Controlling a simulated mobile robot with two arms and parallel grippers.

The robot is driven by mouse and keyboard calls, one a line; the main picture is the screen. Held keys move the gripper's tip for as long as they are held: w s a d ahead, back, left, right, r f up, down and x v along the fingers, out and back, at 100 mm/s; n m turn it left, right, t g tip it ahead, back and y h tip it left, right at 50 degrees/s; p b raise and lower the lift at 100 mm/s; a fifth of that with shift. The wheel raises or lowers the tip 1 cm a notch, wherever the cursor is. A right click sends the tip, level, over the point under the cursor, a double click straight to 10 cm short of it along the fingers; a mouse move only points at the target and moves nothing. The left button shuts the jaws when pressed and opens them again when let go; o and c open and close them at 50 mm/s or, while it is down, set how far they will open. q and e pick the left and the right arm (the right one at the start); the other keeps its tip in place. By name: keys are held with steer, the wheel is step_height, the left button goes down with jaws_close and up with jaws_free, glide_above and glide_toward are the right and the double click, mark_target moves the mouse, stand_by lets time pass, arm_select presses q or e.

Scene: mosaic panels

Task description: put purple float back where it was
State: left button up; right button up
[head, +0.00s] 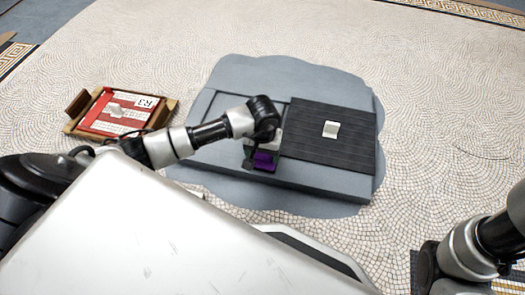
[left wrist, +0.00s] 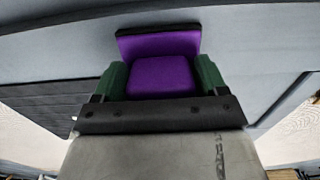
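The purple float (head: 265,160) is over the grey slab, just left of the dark ribbed panel, near the slab's front edge. My left gripper (head: 252,157) reaches down to it from above and partly covers it. In the left wrist view the purple float (left wrist: 163,72) fills the space between the two dark green fingers of my left gripper (left wrist: 161,80), which touch its sides. I cannot tell whether it rests on the slab or hangs just above. Of my right arm, only links show at the lower right; its fingers are not visible.
The dark ribbed panel (head: 305,150) carries a small white block (head: 331,129). The grey slab (head: 330,181) lies on a blue-grey mat (head: 290,66). A wooden tray (head: 171,103) with a red-and-white panel marked R3 (head: 120,125) stands left. The mosaic floor around is clear.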

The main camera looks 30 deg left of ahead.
arm_select(q)
steer(key=shift+o, duration=1.3)
